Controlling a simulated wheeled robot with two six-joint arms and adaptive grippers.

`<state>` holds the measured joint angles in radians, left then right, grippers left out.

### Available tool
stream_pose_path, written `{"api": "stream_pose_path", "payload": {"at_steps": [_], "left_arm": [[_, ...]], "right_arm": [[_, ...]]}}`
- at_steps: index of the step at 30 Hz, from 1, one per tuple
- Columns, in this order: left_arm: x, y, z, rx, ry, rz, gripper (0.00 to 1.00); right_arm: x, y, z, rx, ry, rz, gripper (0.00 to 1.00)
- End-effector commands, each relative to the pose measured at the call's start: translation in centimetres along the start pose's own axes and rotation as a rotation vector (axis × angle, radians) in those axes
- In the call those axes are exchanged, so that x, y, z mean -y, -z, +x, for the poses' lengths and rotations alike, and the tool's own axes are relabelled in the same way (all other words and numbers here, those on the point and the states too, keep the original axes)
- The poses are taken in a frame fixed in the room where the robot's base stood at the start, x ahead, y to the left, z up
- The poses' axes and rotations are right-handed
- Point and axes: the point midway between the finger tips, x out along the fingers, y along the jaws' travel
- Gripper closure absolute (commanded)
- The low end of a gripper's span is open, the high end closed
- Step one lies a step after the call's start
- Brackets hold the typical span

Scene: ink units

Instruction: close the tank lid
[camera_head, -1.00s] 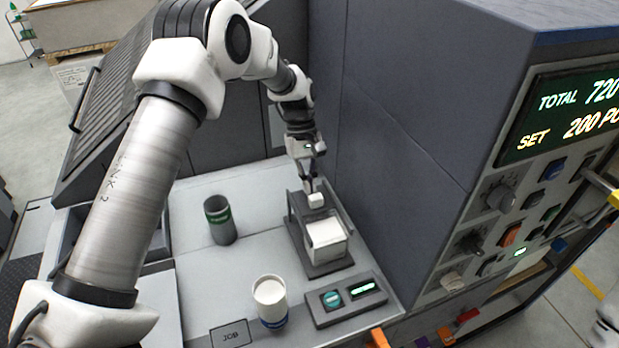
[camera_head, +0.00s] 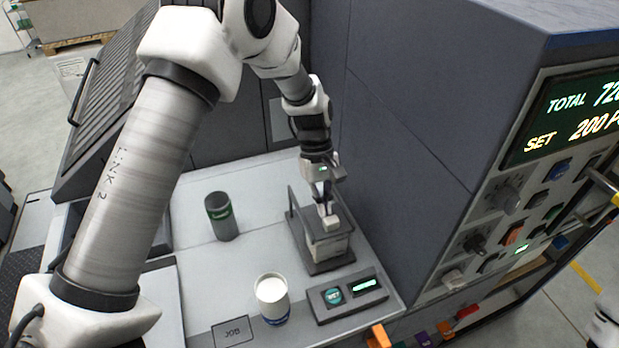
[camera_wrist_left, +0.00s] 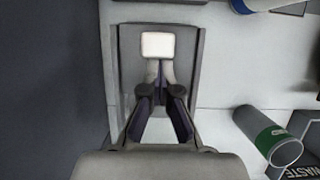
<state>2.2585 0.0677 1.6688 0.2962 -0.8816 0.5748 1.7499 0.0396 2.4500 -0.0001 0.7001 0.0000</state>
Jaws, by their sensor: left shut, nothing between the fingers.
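The tank (camera_head: 335,250) is a small pale box in a dark grey frame (camera_head: 297,228) on the machine's worktop. My left gripper (camera_head: 328,212) is shut and points down over the tank. A small white block (camera_head: 330,223) shows at its fingertips; I cannot tell whether it belongs to the fingers. In the left wrist view the fingers (camera_wrist_left: 158,80) meet, with this white block (camera_wrist_left: 157,45) just past the tips. The gripper hides much of the tank top, so I cannot tell the lid's exact position. My right gripper is not in view.
A dark cup with a green band (camera_head: 221,218) stands left of the tank. The tall grey housing (camera_head: 410,170) is close on the right. Worktop between cup and frame is clear.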

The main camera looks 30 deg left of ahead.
Motion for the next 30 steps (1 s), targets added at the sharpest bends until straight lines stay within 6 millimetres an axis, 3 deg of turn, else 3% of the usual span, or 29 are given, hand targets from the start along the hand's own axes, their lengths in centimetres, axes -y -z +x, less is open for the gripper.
{"api": "stream_pose_path", "payload": {"at_steps": [8, 11, 21, 25, 30], "left_arm": [[0.1, -0.1, -0.2, 0.005, 0.004, 0.0, 1.0], [0.0, 0.0, -1.6, 0.003, 0.0, 0.002, 1.0], [0.0, 0.6, -9.9, -0.002, -0.003, 0.003, 1.0], [0.1, 0.7, -11.6, -0.001, -0.001, 0.002, 1.0], [0.1, 0.7, -12.0, -0.001, 0.001, 0.002, 1.0]], "right_arm": [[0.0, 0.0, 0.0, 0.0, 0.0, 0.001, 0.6], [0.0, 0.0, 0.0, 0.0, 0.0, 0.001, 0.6], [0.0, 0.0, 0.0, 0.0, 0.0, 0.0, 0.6], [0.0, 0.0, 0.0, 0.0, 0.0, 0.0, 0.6], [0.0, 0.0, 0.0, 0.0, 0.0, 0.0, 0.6]]}}
